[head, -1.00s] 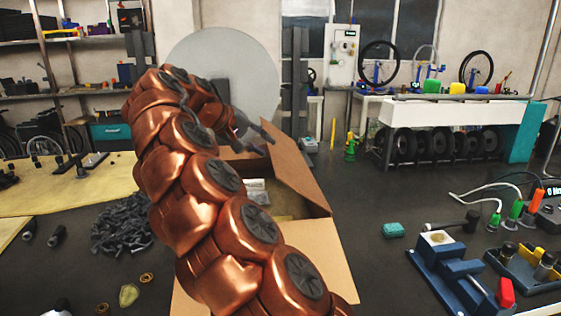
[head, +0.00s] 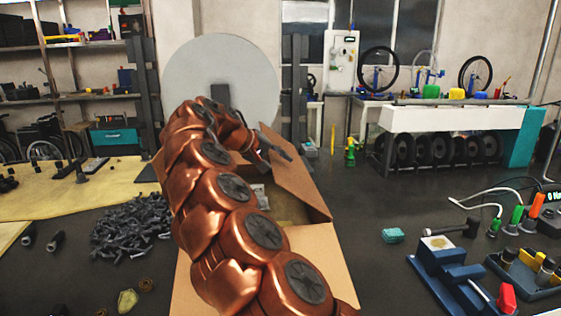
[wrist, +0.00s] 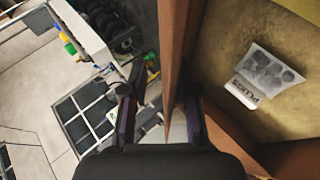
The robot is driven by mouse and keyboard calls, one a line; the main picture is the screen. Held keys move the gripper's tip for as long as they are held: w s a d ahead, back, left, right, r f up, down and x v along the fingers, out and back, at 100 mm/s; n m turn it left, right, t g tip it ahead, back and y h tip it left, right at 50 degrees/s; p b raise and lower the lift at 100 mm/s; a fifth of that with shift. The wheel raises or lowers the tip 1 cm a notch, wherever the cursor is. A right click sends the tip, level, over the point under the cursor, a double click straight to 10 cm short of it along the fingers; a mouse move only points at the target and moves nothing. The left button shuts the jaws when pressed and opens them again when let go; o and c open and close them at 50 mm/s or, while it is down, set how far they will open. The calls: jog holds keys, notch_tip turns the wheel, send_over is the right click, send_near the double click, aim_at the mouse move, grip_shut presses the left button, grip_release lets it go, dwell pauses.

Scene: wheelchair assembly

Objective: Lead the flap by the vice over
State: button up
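The open cardboard box stands in the middle of the head view, behind my arm. Its flap on the vice side (head: 297,188) stands up and leans out to the right. The blue vice (head: 447,268) is at the lower right, apart from the box. My gripper (head: 279,150) is at the upper edge of this flap. In the wrist view the flap (wrist: 172,55) runs edge-on between the two spread fingers of my gripper (wrist: 160,108), with a visible gap on the left finger's side. My arm hides the box's left side.
A printed packet (wrist: 265,75) lies inside the box. The near flap (head: 315,262) is folded outward. Grey bolts (head: 130,222) are heaped left of the box. A teal block (head: 393,235) lies between box and vice, with clear dark tabletop around it.

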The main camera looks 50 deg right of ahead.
jog(key=shift+d, duration=0.1)
grip_shut()
dwell(0.7)
